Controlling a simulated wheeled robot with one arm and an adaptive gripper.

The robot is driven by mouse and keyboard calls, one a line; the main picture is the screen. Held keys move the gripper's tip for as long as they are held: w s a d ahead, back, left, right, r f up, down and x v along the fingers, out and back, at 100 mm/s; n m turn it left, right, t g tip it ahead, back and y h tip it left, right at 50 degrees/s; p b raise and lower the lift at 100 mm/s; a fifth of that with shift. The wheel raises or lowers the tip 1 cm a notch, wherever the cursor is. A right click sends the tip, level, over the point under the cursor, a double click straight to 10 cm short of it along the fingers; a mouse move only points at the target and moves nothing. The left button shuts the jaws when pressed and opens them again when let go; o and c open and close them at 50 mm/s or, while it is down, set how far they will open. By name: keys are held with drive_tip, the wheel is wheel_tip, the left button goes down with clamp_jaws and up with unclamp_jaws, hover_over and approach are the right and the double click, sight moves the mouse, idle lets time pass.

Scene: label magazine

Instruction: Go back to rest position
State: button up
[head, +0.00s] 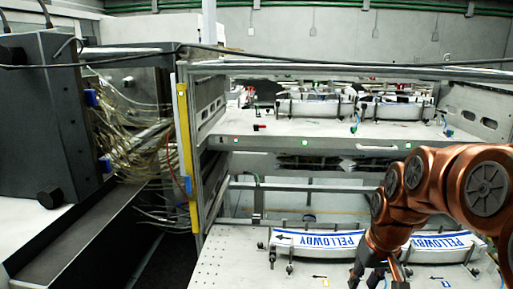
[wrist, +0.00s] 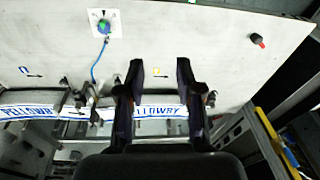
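My gripper (wrist: 156,72) is open in the wrist view, its two dark fingers spread apart with nothing held between them. In the head view my gripper (head: 378,274) is at the lower right, low over the lower shelf (head: 235,262), partly cut off by the bottom edge. A white label strip with blue PELLOWBY lettering (head: 325,242) lies just left of it. A second such strip (head: 440,243) lies to the right, partly behind my arm. In the wrist view a strip (wrist: 160,112) passes below the fingers; I cannot tell if they touch it.
The upper shelf (head: 265,127) with rollers and clamps (head: 315,107) overhangs behind my arm. A metal frame post with a yellow strip (head: 187,150) stands left of the shelves. A dark cabinet with loose cables (head: 135,120) is farther left. In the wrist view a green-blue knob (wrist: 104,26) sits on the panel.

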drive_tip(key=s+a+f+g, duration=0.1)
drive_tip(key=s+a, duration=0.2)
drive_tip(key=s, duration=0.9)
drive_tip(key=s+a+f+g, duration=0.2)
drive_tip(key=s, duration=1)
drive_tip(key=shift+s+a+m+h, duration=0.3)
drive_tip(key=shift+s+a+h, duration=0.1)
